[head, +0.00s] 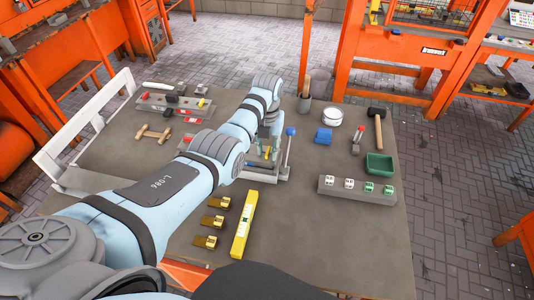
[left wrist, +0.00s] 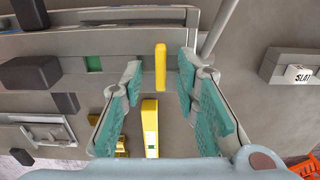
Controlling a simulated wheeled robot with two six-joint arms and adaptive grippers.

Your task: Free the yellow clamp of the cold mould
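The mould (head: 268,172) is a grey fixture near the middle of the table, mostly hidden by my left arm in the head view. In the left wrist view its grey plate (left wrist: 120,42) runs across the top. A narrow yellow bar (left wrist: 160,67), which looks like the clamp handle, stands at the plate's near edge. My left gripper (left wrist: 158,95) is open, its teal-padded fingers on either side of the line to the yellow bar; no contact shows. In the head view the left gripper (head: 267,150) is over the mould. My right gripper is not in view.
A lever with a blue knob (head: 290,132) rises right of the mould. A yellow spirit level (head: 243,225) and brass pieces (head: 212,221) lie nearer.

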